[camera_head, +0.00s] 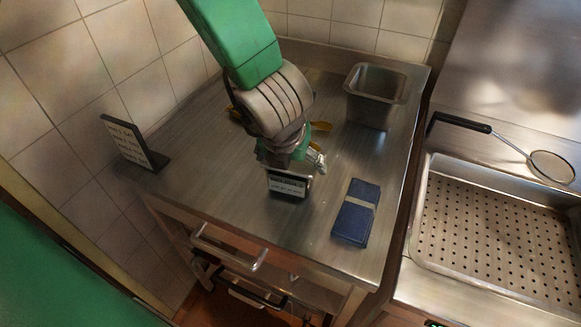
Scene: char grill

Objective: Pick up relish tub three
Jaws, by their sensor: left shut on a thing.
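My left gripper (289,158) hangs over the middle of the steel worktop, below my green arm. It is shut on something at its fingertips. A small dark-edged thing with a pale lettered label (288,185) shows right at the fingertips. I cannot read the label or tell whether this is relish tub three. My gripper and wrist hide much of what is there. I cannot tell whether the labelled thing touches the worktop. My right gripper is not in view.
The steel worktop (190,190) holds an upright lettered sign (128,142) at left, a deep metal pan (375,98) at back right and a dark blue folded cloth (355,213) at front right. Yellow things (321,126) lie partly hidden behind my wrist. A perforated tray (490,228) and a strainer (551,167) are at right.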

